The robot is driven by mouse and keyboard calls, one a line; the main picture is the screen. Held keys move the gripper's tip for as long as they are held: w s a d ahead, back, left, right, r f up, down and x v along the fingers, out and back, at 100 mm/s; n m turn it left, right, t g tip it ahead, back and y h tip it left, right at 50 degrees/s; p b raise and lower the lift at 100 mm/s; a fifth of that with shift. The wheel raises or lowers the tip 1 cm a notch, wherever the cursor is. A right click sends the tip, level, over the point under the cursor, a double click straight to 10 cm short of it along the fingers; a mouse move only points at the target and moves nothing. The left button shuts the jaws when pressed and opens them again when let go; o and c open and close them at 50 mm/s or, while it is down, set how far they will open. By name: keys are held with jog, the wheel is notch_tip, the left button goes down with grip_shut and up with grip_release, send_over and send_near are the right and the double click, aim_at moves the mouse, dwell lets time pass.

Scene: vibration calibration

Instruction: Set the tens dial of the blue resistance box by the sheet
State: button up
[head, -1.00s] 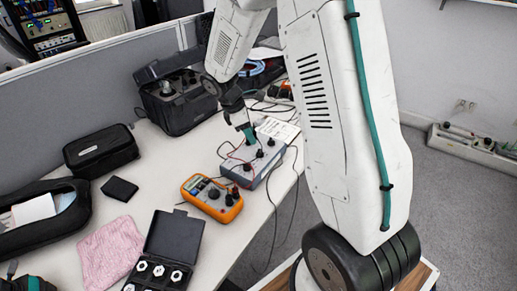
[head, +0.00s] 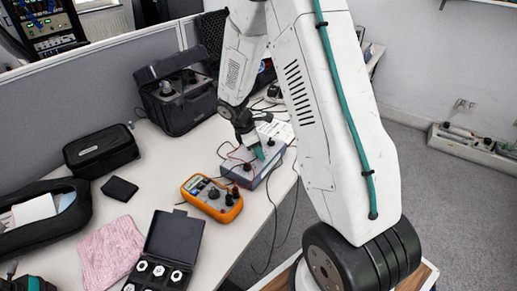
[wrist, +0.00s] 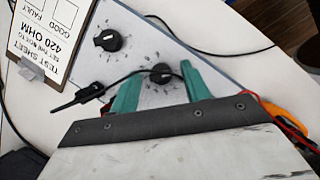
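The blue-grey resistance box (head: 228,152) lies on the table, with black knobs and leads on its top. In the wrist view its panel (wrist: 190,40) shows two dials, one knob (wrist: 108,40) at upper left and another knob (wrist: 160,73) near my gripper. My gripper (wrist: 160,85) has teal fingers spread apart, one on each side of the nearer knob, and a gap shows around it. Its fingers also show over the box in the head view (head: 260,153). The test sheet (wrist: 40,35) reads "420 OHM". Dial markings are too small to read.
A black probe clip (wrist: 88,95) and its cable lie across the panel beside the left finger. An orange multimeter (head: 212,198) stands next to the box, with red and black leads. A black case (head: 178,100) stands behind. A black tray (head: 175,235) and pink cloth (head: 110,255) are at front left.

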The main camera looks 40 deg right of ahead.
jog(key=c, duration=0.9)
jog(key=shift+m, duration=0.4)
jog(key=m+y, duration=0.1)
jog(key=m, duration=0.1)
jog(key=m+g, duration=0.1)
jog(key=m, duration=0.2)
jog(key=shift+w+d+g+y, duration=0.1)
jog(key=shift+w+g+y, duration=0.05)
jog(key=shift+g+y, duration=0.2)
jog(key=m+y, duration=0.1)
jog(key=m, duration=0.2)
jog(key=m+y, duration=0.1)
jog(key=m, duration=0.1)
jog(key=shift+w+d+m+g, duration=0.1)
jog(key=shift+d+m+g, duration=0.05)
jog(key=shift+m+g, duration=0.25)
jog(key=o, duration=1)
jog(key=shift+c, duration=0.2)
